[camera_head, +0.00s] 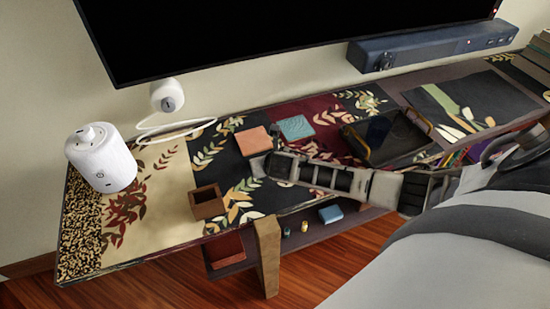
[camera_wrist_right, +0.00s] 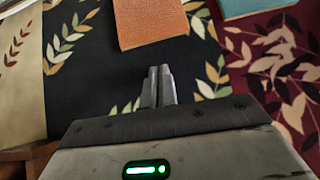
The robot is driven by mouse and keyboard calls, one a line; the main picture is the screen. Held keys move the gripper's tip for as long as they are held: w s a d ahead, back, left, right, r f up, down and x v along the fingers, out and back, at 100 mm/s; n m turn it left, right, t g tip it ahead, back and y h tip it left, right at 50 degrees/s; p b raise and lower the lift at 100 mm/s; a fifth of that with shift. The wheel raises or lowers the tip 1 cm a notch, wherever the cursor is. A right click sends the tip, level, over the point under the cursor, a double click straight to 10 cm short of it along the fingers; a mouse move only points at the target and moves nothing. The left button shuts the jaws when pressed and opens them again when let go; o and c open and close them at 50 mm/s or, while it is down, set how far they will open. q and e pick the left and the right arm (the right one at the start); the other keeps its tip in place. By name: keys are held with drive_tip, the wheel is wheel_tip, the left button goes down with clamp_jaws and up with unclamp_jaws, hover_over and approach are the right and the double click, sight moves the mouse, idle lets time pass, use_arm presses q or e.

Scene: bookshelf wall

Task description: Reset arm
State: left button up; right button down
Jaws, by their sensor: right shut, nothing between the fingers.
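My right gripper (camera_head: 258,166) reaches in from the right over the patterned table runner, at the end of my outstretched arm. Its two fingers (camera_wrist_right: 158,86) are shut together and empty in the right wrist view. An orange square (camera_head: 253,141) lies just beyond the fingertips; it also shows at the top of the right wrist view (camera_wrist_right: 152,22). The gripper is apart from it. A teal square (camera_head: 296,128) lies to its right and shows at the top right of the wrist view (camera_wrist_right: 252,6). My left gripper is not in view.
A small open wooden box (camera_head: 207,202) stands left of the gripper. A white cylindrical device (camera_head: 101,158) stands at the left end. A dark tray (camera_head: 388,140) lies to the right, near my arm. A television (camera_head: 270,35) and soundbar (camera_head: 435,46) are behind. The runner's left part is mostly clear.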

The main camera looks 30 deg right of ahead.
drive_tip(key=p+v, duration=0.1)
drive_tip(key=v, duration=0.8)
drive_tip(key=shift+r, duration=0.2)
drive_tip(key=s+a+m, duration=0.1)
drive_tip(key=a+f+m+y, duration=0.1)
drive_tip(key=a, duration=0.1)
drive_tip(key=s+a+f+m, duration=0.1)
drive_tip(key=shift+s+a+m+y, duration=0.25)
drive_tip(key=shift+s+m+y, duration=0.05)
drive_tip(key=shift+s+y, duration=0.1)
drive_tip(key=s+a+m, duration=0.1)
drive_tip(key=a+m, duration=0.1)
drive_tip(key=s+a+f+m+y, duration=0.1)
drive_tip(key=s+a+m, duration=0.1)
drive_tip(key=m, duration=0.1)
drive_tip(key=s+a+m+y, duration=0.1)
drive_tip(key=a+m, duration=0.1)
drive_tip(key=shift+s+a+f, duration=0.15)
drive_tip(key=shift+s+f, duration=0.1)
drive_tip(key=s+a+m+t+y, duration=0.1)
drive_tip(key=s+m, duration=0.8)
drive_tip(key=m, duration=1.1)
drive_tip(key=shift+a+r, duration=0.25)
drive_tip(key=shift+a, duration=0.15)
